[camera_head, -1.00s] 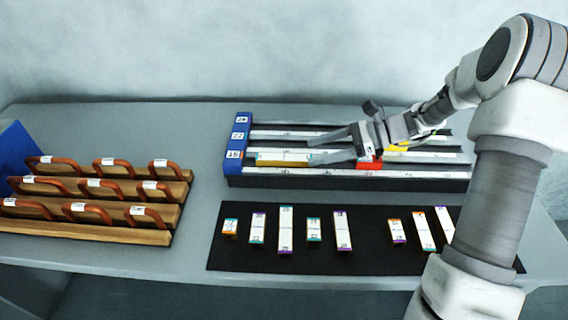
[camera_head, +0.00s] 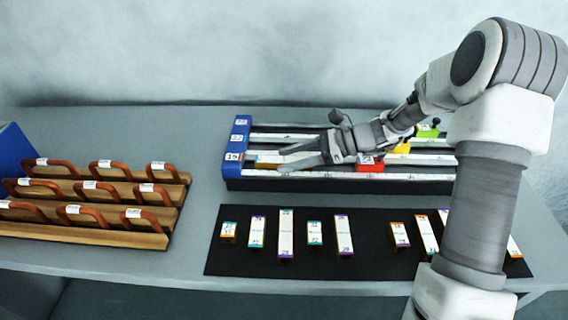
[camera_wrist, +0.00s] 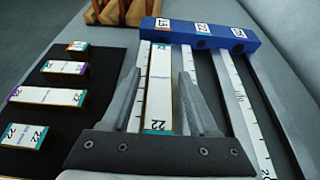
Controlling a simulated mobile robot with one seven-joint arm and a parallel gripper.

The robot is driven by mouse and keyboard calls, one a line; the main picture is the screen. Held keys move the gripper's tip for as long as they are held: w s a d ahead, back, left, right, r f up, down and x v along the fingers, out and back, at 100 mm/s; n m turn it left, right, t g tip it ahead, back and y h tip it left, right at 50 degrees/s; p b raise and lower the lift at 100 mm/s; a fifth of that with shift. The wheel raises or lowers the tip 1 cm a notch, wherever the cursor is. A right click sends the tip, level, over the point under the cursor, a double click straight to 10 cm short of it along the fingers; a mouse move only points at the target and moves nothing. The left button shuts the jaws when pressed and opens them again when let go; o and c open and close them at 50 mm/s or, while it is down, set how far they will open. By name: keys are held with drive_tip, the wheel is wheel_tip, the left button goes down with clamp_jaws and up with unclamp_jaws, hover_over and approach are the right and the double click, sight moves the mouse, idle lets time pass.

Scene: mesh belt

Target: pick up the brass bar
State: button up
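A brass bar (camera_head: 268,159) with a white label lies in the front channel of the long rack, close to the blue end block. In the wrist view the bar (camera_wrist: 160,82) shows its white top with teal end bands and the number 22. My gripper (camera_head: 286,159) is over this channel with its fingers pointing at the blue end. In the wrist view the fingers of my gripper (camera_wrist: 158,78) stand apart, one on each side of the bar, with gaps to it. The gripper is open and partly hides the bar in the head view.
The blue end block (camera_head: 236,147) closes the rack's left end. Red (camera_head: 370,166), yellow (camera_head: 402,147) and green (camera_head: 427,131) blocks sit in the channels. Several labelled bars lie on the black mat (camera_head: 375,262) in front. A stepped wooden rack (camera_head: 110,234) with brown handles stands left.

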clamp_jaws()
idle(1.2)
